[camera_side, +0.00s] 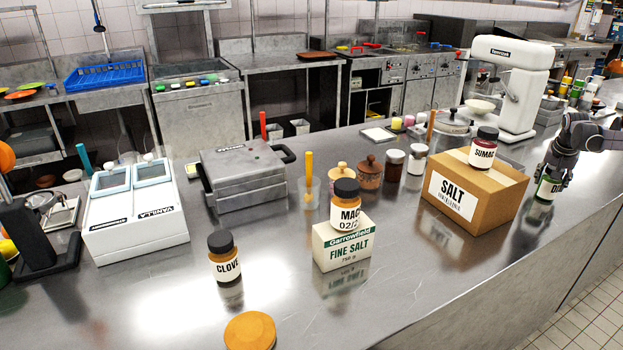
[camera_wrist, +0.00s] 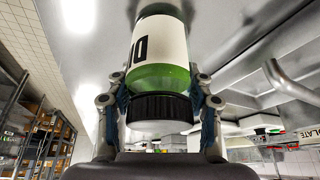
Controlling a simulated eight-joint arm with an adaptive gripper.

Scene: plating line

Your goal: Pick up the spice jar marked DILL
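A jar with green contents, a black lid and a white label stands at the right in the side view (camera_side: 545,188). Its label shows only "DI"; the rest is hidden. My gripper (camera_side: 553,172) comes down over it from above. In the wrist view the jar (camera_wrist: 162,77) lies between the two fingers of my gripper (camera_wrist: 160,85), lid toward the palm. The fingers appear closed against its sides near the lid. The jar's base is at or very near the counter; I cannot tell whether it touches.
A cardboard SALT box (camera_side: 465,195) with a SUMAC jar (camera_side: 484,150) on top stands just left of my gripper. A MACE-like jar (camera_side: 345,205) sits on a fine salt box (camera_side: 343,244); a CLOVE jar (camera_side: 224,258) stands farther left. A white mixer (camera_side: 510,85) is behind.

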